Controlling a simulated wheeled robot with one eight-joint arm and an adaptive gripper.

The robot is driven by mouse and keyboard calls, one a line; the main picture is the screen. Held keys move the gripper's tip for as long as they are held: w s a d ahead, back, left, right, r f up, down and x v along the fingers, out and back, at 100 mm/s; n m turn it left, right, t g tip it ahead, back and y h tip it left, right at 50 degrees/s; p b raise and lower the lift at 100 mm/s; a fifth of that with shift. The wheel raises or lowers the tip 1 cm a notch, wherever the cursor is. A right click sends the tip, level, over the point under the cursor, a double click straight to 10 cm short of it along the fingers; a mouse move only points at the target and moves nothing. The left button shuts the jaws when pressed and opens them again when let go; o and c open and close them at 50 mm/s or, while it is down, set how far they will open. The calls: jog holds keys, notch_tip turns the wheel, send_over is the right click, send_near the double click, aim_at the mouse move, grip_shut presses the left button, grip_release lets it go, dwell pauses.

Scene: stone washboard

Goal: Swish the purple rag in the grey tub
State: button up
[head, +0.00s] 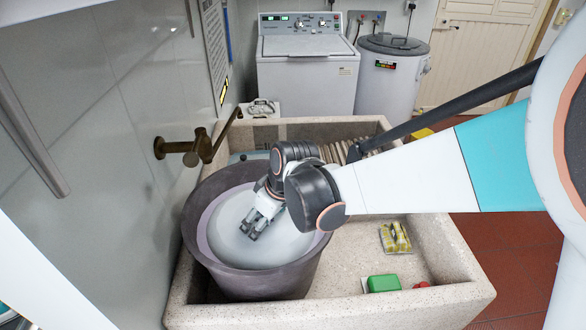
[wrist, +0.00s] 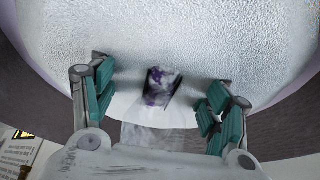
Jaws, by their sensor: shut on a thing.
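The grey tub (head: 260,283) stands in the left half of the stone sink, with a pale, whitish surface inside its rim. My gripper (head: 252,232) points down inside the tub's mouth, over that surface. The tub's dark wall (wrist: 270,133) curves across the wrist view.
A brass tap (head: 190,148) juts from the left wall beside the tub. The ribbed washboard (head: 340,152) is partly behind my arm. A green block (head: 384,283) and a yellow packet (head: 395,237) lie at the right. A washing machine (head: 308,75) stands behind.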

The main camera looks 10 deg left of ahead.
notch_tip(320, 180, up, 12)
jog(key=p, duration=0.8)
jog(key=shift+s+r, duration=0.2)
dwell(1.0)
